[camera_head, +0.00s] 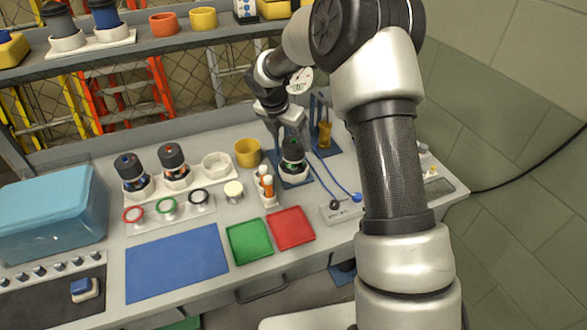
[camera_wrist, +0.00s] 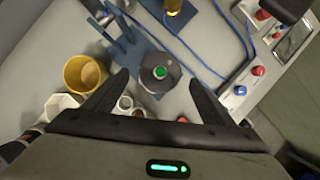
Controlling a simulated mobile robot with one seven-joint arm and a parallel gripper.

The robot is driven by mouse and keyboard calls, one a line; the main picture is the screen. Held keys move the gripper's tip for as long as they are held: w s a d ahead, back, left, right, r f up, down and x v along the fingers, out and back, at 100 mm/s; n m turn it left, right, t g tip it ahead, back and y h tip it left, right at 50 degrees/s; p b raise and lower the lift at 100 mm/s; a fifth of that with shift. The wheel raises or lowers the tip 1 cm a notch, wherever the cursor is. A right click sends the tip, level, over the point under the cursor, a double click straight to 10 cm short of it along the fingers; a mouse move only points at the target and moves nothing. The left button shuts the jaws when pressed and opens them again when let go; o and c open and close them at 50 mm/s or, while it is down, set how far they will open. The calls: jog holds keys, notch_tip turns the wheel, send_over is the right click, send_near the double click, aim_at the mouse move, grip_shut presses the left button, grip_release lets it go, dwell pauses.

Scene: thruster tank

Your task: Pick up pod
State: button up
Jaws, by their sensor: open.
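A dark pod (camera_head: 292,151) with a green dot on its cap stands upright in a white holder on a blue plate, right of the bench's middle. The pod also shows in the wrist view (camera_wrist: 159,71), seen from above between my fingers. My gripper (camera_head: 289,132) is open and just above this pod, with one finger on either side of its outline in the wrist view. Nothing is held. I cannot tell whether the fingers touch it. Two similar pods, one with a blue dot (camera_head: 131,170) and one with a red dot (camera_head: 173,160), stand in a white rack at left.
A yellow cup (camera_head: 247,153) and a small bottle holder (camera_head: 267,192) stand close left of the pod. A blue stand (camera_head: 325,118) is behind it, with blue cables running to a control box (camera_head: 340,211). Green (camera_head: 249,241) and red (camera_head: 291,228) trays lie in front.

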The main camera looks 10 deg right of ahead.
aim_at(292, 143)
jog(key=x, duration=0.6)
jog(key=shift+w+d+f, duration=0.1)
jog(key=shift+w+f, duration=0.05)
jog(key=c, duration=1.9)
notch_tip(292, 143, up, 10)
jog(key=shift+r, duration=0.1)
